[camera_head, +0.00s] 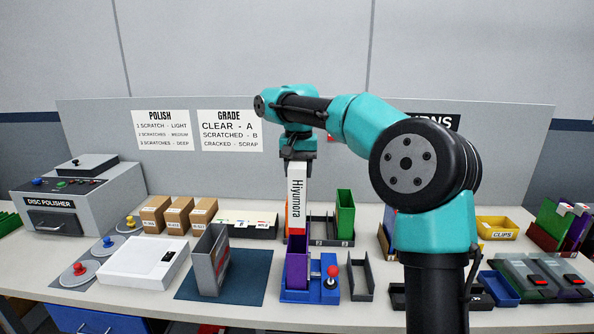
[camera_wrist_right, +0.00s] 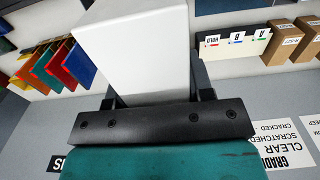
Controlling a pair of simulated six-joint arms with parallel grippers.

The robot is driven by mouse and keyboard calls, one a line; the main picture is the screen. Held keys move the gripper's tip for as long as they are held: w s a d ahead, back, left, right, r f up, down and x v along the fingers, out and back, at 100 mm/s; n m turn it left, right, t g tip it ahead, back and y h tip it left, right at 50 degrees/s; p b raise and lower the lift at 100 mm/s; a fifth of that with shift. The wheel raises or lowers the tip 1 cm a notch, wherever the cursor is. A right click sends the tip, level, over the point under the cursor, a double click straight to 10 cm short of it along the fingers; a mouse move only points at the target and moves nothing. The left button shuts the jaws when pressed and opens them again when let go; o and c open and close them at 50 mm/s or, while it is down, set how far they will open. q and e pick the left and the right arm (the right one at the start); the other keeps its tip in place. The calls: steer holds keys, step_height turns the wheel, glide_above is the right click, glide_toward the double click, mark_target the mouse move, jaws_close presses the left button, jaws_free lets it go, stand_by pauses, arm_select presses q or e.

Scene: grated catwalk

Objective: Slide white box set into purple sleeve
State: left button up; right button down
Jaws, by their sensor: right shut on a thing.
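The white box set (camera_head: 297,200), marked "Hiyumora" on its spine, hangs upright from my right gripper (camera_head: 299,157). The gripper is shut on its upper end. The box set also fills the upper middle of the right wrist view (camera_wrist_right: 138,45), in front of the gripper (camera_wrist_right: 158,100). The purple sleeve (camera_head: 297,263) stands upright in a blue fixture (camera_head: 312,295) directly below. The box set's lower end meets the sleeve's top edge in the picture; I cannot tell whether it is inside the mouth. My left gripper is not in view.
A red-knobbed lever (camera_head: 332,272) stands on the fixture's right side. A grey case (camera_head: 210,260) stands on a dark mat to the left. A green sleeve (camera_head: 345,212) is in a rack behind. An empty grey holder (camera_head: 360,278) is to the right.

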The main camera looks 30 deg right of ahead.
steer(key=shift+f, duration=0.1)
steer(key=shift+f, duration=2.7)
step_height(320, 180, down, 14)
steer(key=shift+f, duration=0.2)
stand_by(3.6)
steer(key=shift+c, duration=1.9)
jaws_free()
